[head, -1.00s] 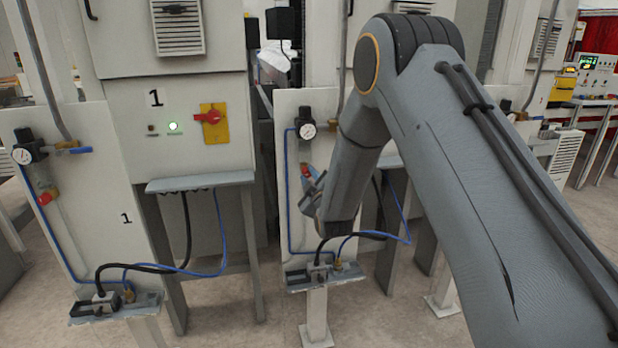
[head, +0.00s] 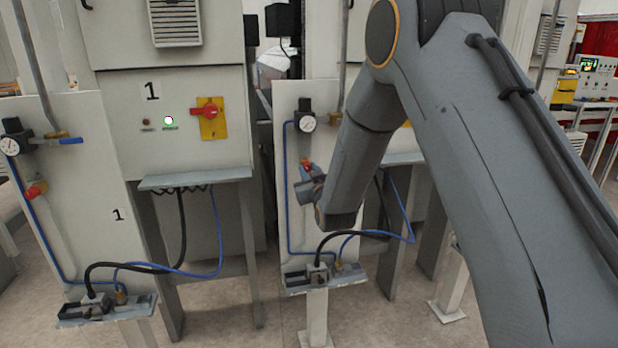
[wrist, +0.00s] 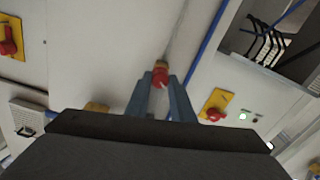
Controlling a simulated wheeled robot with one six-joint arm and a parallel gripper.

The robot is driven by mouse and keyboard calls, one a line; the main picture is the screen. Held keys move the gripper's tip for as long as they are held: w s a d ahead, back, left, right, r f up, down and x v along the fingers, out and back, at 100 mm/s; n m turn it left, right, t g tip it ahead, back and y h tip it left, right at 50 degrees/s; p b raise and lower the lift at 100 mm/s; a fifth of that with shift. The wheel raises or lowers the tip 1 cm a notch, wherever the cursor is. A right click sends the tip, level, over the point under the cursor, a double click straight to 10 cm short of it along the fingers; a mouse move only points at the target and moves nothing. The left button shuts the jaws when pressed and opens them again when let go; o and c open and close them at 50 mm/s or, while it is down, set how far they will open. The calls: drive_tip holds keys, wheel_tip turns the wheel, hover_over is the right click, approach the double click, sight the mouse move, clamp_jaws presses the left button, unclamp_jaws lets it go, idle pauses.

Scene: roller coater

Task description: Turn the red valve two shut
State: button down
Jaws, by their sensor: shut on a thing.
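The red valve (head: 307,165) is a small red knob on a brass fitting, on the front of the middle white panel (head: 292,110). In the wrist view the red knob (wrist: 160,78) sits between the two blue-grey fingertips. My gripper (wrist: 160,84) is shut on it. In the head view my gripper (head: 309,178) is at the knob, and part of the knob shows above the fingers. The fingers are partly hidden there by my wrist. I cannot read any number on this panel, and the angle of the knob is not clear.
A pressure gauge (head: 306,123) and blue tubing are on the same panel. A ledge with a black hose (head: 352,235) juts out below my wrist. On the left, panel 1 has its own red valve (head: 36,189) and a blue-handled lever (head: 71,141). A red switch (head: 207,111) sits on a yellow plate.

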drive_tip(key=m+b, duration=0.3)
drive_tip(key=m, duration=0.2)
drive_tip(key=shift+f+m, duration=0.15)
drive_tip(key=shift+m, duration=0.15)
drive_tip(key=shift+d+m+b, duration=0.1)
drive_tip(key=shift+m+b, duration=1.35)
drive_tip(key=shift+m, duration=0.75)
drive_tip(key=c, duration=1.5)
unclamp_jaws()
drive_tip(key=shift+c, duration=0.2)
drive_tip(key=b+v, duration=0.1)
drive_tip(key=v, duration=0.6)
drive_tip(key=shift+s, duration=0.4)
drive_tip(key=shift+d, duration=0.1)
